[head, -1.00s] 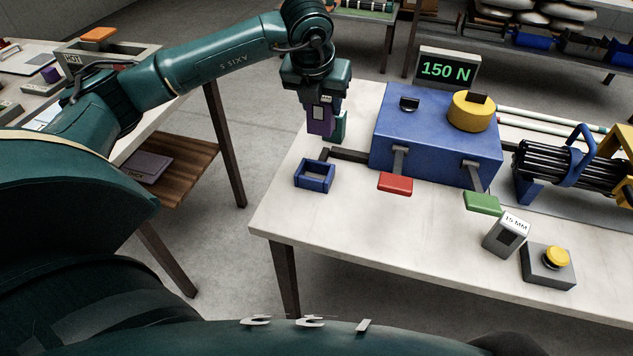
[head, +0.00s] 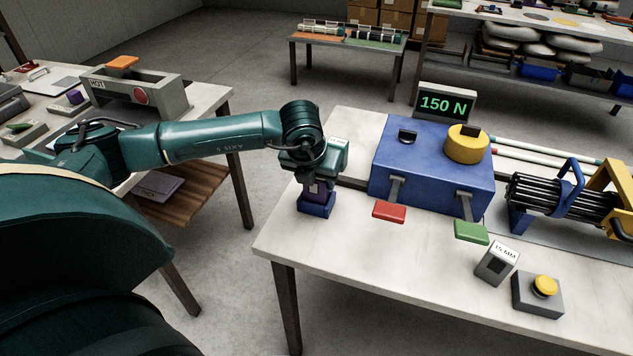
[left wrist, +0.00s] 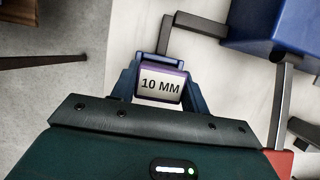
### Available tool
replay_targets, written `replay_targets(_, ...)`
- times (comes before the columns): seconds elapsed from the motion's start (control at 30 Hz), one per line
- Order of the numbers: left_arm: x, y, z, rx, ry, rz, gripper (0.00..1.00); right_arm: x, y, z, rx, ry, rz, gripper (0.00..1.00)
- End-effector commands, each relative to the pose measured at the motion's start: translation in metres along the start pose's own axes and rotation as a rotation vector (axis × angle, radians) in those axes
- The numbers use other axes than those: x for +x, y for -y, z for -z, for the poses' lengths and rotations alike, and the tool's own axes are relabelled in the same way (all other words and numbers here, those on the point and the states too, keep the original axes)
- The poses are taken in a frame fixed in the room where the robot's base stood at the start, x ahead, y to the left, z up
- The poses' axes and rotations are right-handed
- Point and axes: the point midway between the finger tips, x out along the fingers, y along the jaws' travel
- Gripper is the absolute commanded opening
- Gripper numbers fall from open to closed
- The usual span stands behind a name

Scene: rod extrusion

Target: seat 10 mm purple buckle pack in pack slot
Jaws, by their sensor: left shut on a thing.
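The purple buckle pack (head: 319,189) is upright in my left gripper (head: 318,181), which is shut on it. Its lower part is inside or right over the blue pack slot (head: 316,210), a small open frame near the table's left edge. In the left wrist view the pack's pale face (left wrist: 161,86) reads 10 MM, with a purple edge. Blue sides flank it there. The pack's bottom is hidden, so I cannot tell whether it rests on the slot floor. My right gripper is not in view.
A blue machine box (head: 430,165) with a yellow knob (head: 466,146), red paddle (head: 389,212) and green paddle (head: 471,232) stands right of the slot. A 15 MM block (head: 496,263) and yellow button (head: 544,286) are at front right. The table's front left is clear.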

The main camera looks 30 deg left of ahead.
Motion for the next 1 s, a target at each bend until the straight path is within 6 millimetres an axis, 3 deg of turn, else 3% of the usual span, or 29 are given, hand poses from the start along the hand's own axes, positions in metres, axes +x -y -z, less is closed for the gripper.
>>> replay_targets(0.13, 0.013, 0.0, 0.005, -0.001, 0.002, 0.001, 0.17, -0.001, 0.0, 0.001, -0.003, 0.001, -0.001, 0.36)
replay_targets(0.53, 0.02, 0.001, 0.008, -0.001, 0.002, 0.002, 0.17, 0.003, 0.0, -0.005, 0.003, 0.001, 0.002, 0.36)
replay_targets(0.57, 0.018, 0.0, 0.007, 0.0, 0.001, 0.001, 0.48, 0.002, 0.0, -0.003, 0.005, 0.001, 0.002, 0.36)
replay_targets(0.8, 0.018, 0.0, 0.007, 0.0, 0.001, 0.001, 0.67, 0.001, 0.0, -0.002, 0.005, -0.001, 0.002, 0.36)
replay_targets(1.0, 0.018, 0.0, 0.007, 0.0, 0.001, 0.001, 0.67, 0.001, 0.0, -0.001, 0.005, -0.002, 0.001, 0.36)
